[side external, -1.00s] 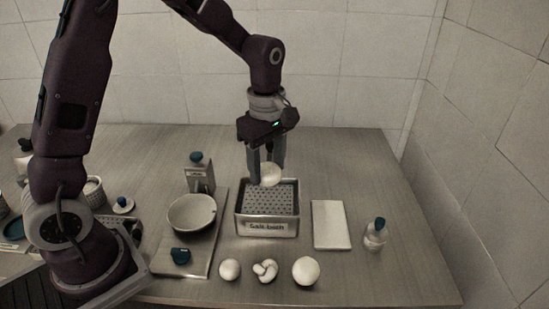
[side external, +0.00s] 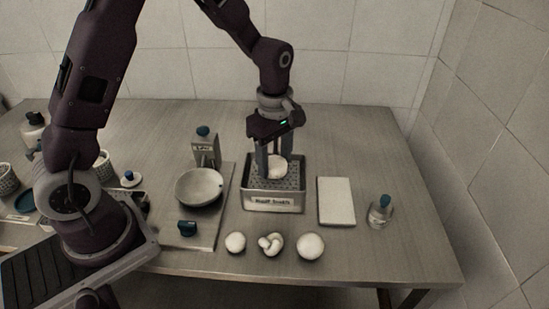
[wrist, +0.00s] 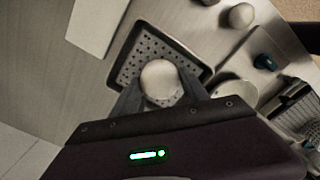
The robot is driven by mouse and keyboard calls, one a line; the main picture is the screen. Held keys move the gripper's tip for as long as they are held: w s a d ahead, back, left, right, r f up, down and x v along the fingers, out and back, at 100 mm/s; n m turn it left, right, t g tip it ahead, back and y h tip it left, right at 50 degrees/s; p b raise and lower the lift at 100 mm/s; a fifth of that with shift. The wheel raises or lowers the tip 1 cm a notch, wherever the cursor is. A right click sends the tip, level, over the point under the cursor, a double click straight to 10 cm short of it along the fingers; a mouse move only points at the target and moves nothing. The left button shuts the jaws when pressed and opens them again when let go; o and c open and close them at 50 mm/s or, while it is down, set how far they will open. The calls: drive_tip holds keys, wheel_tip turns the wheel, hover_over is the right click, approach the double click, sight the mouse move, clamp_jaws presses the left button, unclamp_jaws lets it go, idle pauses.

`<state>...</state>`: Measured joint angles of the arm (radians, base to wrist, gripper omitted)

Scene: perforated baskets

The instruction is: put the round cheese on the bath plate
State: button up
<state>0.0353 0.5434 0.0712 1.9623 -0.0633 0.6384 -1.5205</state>
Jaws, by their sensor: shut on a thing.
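The round cheese (side external: 278,168), a pale whitish ball, is held between the fingers of my gripper (side external: 276,174), which points down. It also shows between the fingers in the wrist view (wrist: 160,82). It is low inside the outline of a rectangular metal basket (side external: 272,203) with a perforated floor and a label on its front wall, which I take for the bath plate. The basket's perforated floor shows around the cheese in the wrist view (wrist: 137,60). I cannot tell whether the cheese touches that floor.
A white board (side external: 336,201) and a teal-topped bottle (side external: 380,211) stand right of the basket. A pale bowl (side external: 199,187) and a teal-capped dispenser (side external: 206,149) are left. Two pale balls (side external: 235,242) (side external: 310,246) and a knotted piece (side external: 270,245) lie in front.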

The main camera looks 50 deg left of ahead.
drive_tip(key=shift+f, duration=0.6)
idle(0.5)
drive_tip(key=o, duration=1.5)
drive_tip(key=shift+r, duration=4.05)
